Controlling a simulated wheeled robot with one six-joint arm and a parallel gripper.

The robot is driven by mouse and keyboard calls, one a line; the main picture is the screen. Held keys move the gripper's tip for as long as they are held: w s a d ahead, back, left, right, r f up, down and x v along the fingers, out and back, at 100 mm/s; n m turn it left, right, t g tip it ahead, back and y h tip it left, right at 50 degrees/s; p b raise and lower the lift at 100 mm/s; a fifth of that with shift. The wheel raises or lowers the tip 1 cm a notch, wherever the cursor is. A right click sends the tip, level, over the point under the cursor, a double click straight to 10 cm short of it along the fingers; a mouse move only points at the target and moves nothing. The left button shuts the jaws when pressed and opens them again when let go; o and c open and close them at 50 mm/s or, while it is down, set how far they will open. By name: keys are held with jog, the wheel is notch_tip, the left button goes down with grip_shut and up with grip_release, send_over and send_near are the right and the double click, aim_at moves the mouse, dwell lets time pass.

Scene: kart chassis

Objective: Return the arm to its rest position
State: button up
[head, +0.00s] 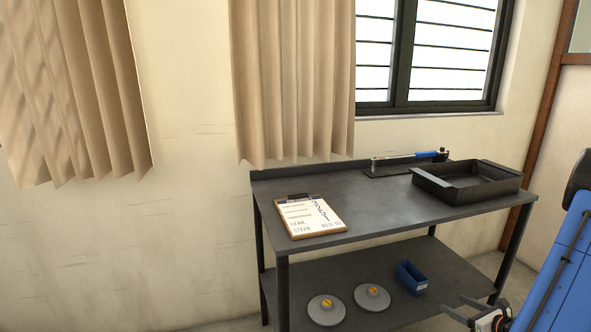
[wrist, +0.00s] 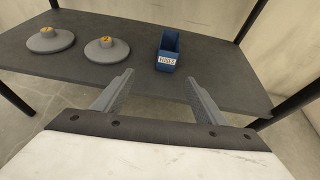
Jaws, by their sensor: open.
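My gripper (head: 461,312) is at the lower right of the head view, in front of the bench's lower shelf. In the wrist view my gripper (wrist: 160,84) has its two fingers spread wide with nothing between them. Beyond the fingertips, a blue bin (wrist: 168,52) with a white label stands on the lower shelf (wrist: 215,85). My blue arm link fills the right edge of the head view.
The dark bench (head: 375,205) holds a clipboard (head: 311,217), a torque wrench (head: 405,158) and an empty black tray (head: 467,184). Two grey discs (head: 326,309) (head: 372,297) with yellow centres lie on its lower shelf, left of the blue bin (head: 411,277). Bench legs flank the shelf.

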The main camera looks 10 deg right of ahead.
jog(key=w+a+r+n+g+y, duration=0.25)
jog(key=a+r+n, duration=0.4)
jog(key=a, duration=0.45)
jog(key=w+a+r+n+g+y, duration=0.15)
jog(key=a+r+n+y, duration=0.4)
jog(key=a, duration=0.65)
jog(key=s+a+r+n+g+h, duration=0.1)
jog(key=s+a+r+n+g, duration=0.25)
jog(key=a, duration=0.25)
jog(key=s+a+r+n+g+h, duration=0.1)
jog(key=s+a+r+n+g, duration=0.1)
jog(key=s+a+r+n, duration=0.4)
jog(key=s+a+r+n+h, duration=0.2)
jog(key=s+r+n+h, duration=0.1)
jog(key=s+n, duration=0.3)
jog(key=s+a+r+n+h, duration=0.3)
jog(key=s+n+h, duration=0.1)
jog(key=s+n, duration=0.3)
jog(key=shift+s+a+r+t+h, duration=0.3)
jog(key=shift+s+r+t, duration=0.15)
jog(key=shift+s, duration=0.1)
